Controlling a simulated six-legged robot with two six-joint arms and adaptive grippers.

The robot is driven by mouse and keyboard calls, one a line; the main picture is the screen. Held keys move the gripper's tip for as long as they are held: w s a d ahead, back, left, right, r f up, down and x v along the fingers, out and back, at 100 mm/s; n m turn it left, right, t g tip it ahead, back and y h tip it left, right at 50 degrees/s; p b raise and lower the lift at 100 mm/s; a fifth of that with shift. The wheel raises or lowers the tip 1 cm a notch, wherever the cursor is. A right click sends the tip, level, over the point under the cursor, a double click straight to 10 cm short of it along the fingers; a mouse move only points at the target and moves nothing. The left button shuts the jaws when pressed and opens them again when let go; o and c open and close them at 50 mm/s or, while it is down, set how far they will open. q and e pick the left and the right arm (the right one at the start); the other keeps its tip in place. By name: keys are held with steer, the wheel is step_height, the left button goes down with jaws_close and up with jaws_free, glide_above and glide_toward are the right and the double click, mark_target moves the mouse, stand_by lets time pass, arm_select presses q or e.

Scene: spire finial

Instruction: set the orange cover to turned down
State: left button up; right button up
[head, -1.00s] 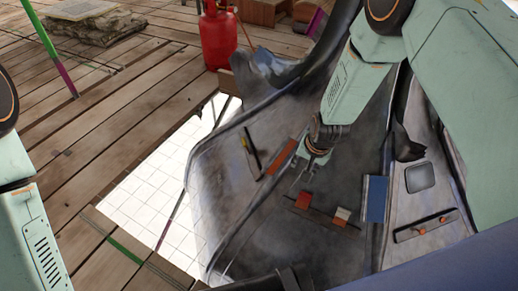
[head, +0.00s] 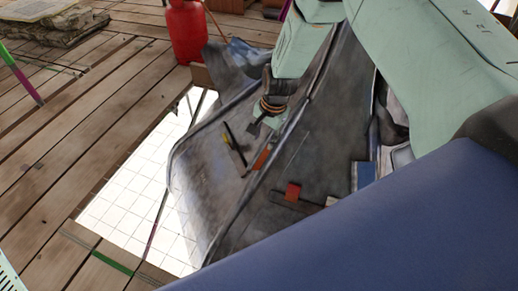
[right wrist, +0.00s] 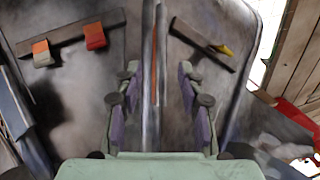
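A dark bar (right wrist: 66,41) on the grey spire surface carries two small covers. The orange-red cover (right wrist: 95,36) is the one nearer the central seam; it also shows in the head view (head: 293,192). The other cover (right wrist: 40,50) is orange-red above and pale below; in the head view its paler part (head: 331,201) is partly hidden by my blue body. My right gripper (right wrist: 158,92) is open and empty, its fingers on either side of the seam, apart from both covers. In the head view the right gripper (head: 256,128) is beside the yellow-lever bar. My left gripper is out of view.
A bar with a yellow lever (right wrist: 222,50) lies across the seam from the covers. An orange strip (head: 262,159) sits near it. A blue panel (head: 363,175) is right of the covers. A red gas cylinder (head: 188,32) stands behind on the plank deck (head: 90,120).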

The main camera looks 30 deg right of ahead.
mark_target(261, 149)
steer(key=f, duration=0.1)
steer(key=f+b, duration=0.1)
steer(key=f, duration=0.1)
steer(key=w+f+b, duration=0.1)
steer(key=f, duration=0.1)
steer(key=shift+a+f, duration=0.1)
steer(key=shift+a+f+b, duration=0.15)
steer(key=shift+f+b, duration=0.35)
steer(key=shift+f, duration=0.2)
steer(key=shift+w+f, duration=0.2)
steer(key=shift+f, duration=0.3)
steer(key=shift+r, duration=0.1)
steer(key=shift+c, duration=0.5)
jaws_close()
